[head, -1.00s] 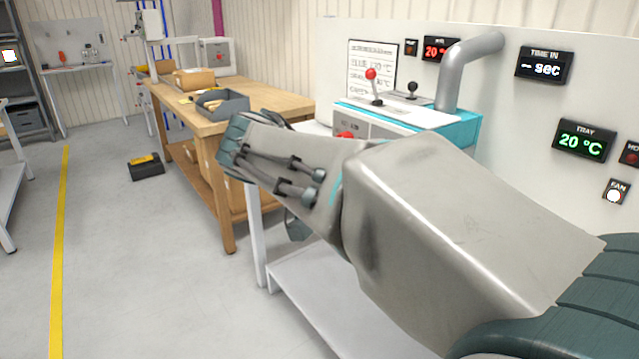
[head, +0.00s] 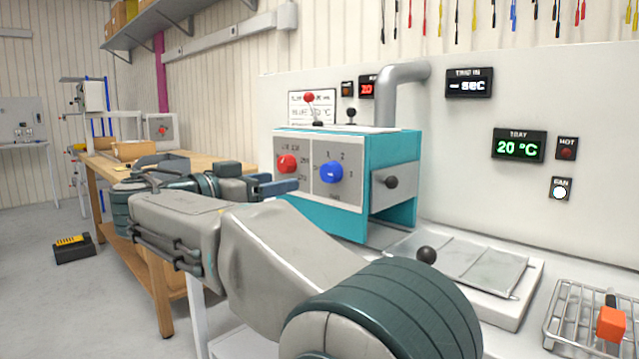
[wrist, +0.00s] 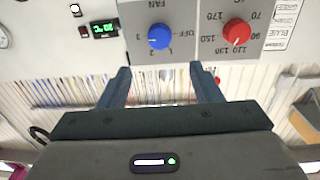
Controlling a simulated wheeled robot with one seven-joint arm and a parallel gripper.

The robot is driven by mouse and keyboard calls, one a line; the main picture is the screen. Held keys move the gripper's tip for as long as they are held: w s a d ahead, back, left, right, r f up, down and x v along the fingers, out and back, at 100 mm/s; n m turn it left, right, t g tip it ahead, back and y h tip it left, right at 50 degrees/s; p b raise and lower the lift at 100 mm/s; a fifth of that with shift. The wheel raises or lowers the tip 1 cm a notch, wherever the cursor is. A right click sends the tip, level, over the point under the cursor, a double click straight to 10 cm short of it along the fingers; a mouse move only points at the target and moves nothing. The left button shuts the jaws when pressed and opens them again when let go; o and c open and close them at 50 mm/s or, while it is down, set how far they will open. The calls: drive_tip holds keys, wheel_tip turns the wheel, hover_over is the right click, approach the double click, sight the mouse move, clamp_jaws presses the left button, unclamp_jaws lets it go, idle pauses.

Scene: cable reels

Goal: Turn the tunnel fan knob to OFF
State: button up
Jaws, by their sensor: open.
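The blue fan knob (head: 331,172) is on the front panel of the teal and grey control box (head: 392,150). The knob also shows in the wrist view (wrist: 159,36), which is upside down, with FAN, OFF and numbers printed around it. A small white mark is on the knob, but I cannot tell surely which setting it marks. My gripper (head: 275,187) is open and empty, in front of the box and apart from the knob. In the wrist view its two fingertips (wrist: 159,70) stand either side of the knob's line.
A red temperature knob (head: 287,163) sits beside the blue one. A fan lamp (head: 560,189) shows white on the wall panel. A tray press (head: 465,265) and a wire rack (head: 590,320) lie to the right.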

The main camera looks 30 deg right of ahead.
sight(326, 173)
drive_tip(key=b+x, duration=0.1)
drive_tip(key=x, duration=1.1)
drive_tip(key=shift+s+b, duration=0.1)
drive_tip(key=shift+b, duration=0.2)
drive_tip(key=c, duration=1)
